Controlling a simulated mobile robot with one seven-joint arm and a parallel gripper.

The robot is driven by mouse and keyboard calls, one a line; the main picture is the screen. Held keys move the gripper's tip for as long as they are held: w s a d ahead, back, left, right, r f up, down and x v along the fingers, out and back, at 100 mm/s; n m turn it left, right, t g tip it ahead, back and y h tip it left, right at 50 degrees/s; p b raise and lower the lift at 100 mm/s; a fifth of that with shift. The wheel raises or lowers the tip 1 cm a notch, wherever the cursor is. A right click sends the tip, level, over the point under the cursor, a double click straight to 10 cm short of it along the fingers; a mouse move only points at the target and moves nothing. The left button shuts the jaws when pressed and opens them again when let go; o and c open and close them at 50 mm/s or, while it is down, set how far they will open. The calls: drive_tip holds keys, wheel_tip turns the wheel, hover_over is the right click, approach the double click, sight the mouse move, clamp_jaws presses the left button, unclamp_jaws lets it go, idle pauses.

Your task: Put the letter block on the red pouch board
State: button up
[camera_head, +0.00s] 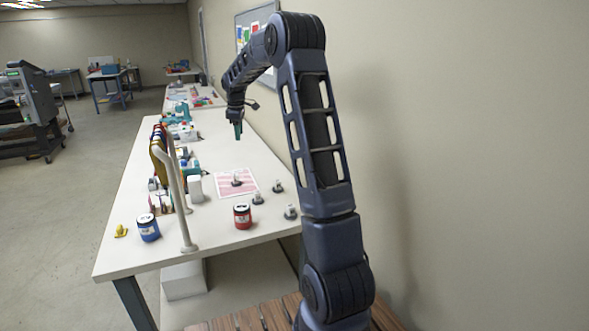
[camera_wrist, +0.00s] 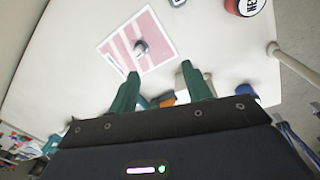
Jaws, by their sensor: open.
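The red pouch board (camera_head: 224,190) lies flat on the white table, pinkish red with pale stripes; it also shows in the wrist view (camera_wrist: 117,45). A small grey, dark-topped piece (camera_head: 237,181) stands on it, also visible in the wrist view (camera_wrist: 141,48). Similar pieces (camera_head: 258,198), (camera_head: 278,186), (camera_head: 290,212) stand on the bare table to its right. I cannot make out lettering on any of them, so I cannot tell which thing is the letter block. My gripper (camera_head: 238,132) is open and empty, above the table beyond the board; its green fingers show in the wrist view (camera_wrist: 161,82).
A red-labelled jar (camera_head: 242,216), a blue jar (camera_head: 148,228), a yellow item (camera_head: 120,231) and a white upright container (camera_head: 195,188) stand on the table. A pale rail (camera_head: 178,200) rises at its left side. The wall is close on the right.

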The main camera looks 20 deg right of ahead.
drive_tip(key=s+d+r+m+t, duration=0.1)
drive_tip(key=s+r+m, duration=0.3)
drive_tip(key=s, duration=0.8)
drive_tip(key=s+d+r+m+t, duration=0.1)
drive_tip(key=s+d+r+m, duration=0.1)
drive_tip(key=s+r, duration=0.8)
drive_tip(key=s+d+f+m, duration=0.1)
drive_tip(key=s+f+m, duration=0.2)
drive_tip(key=s, duration=1.1)
drive_tip(key=s+f+m+t, duration=0.1)
drive_tip(key=s+f+m, duration=0.3)
drive_tip(key=s, duration=1)
wheel_tip(320, 180, down, 2)
drive_tip(key=shift+s+d+m, duration=0.3)
drive_tip(key=shift+d, duration=0.05)
